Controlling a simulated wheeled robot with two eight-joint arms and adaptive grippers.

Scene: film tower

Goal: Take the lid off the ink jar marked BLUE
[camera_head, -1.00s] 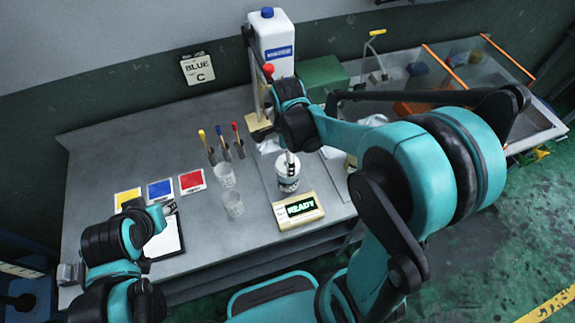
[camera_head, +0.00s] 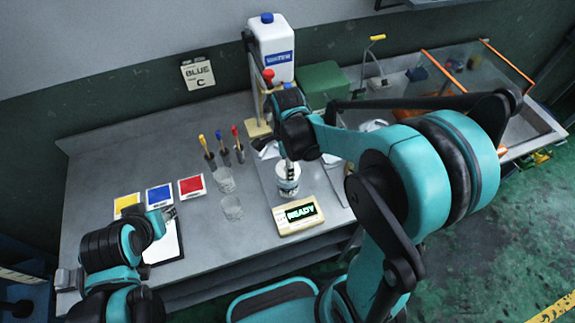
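A small whitish jar (camera_head: 288,186) stands on the bench just behind the READY display, and I cannot read any marking on it. My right gripper (camera_head: 289,168) comes down over this jar from above. Its tips are at the jar's top, and I cannot tell whether they are shut on the lid. My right arm's wrist hides part of the area behind it. My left gripper (camera_head: 171,213) is low at the left, by a white sheet, away from the jar. Its fingers are too small to judge.
A display box reading READY (camera_head: 297,215) sits in front of the jar. Two clear beakers (camera_head: 232,207) and several coloured-tip tools (camera_head: 221,153) stand to its left. Behind are a WATER bottle (camera_head: 270,45) and a green box (camera_head: 322,84).

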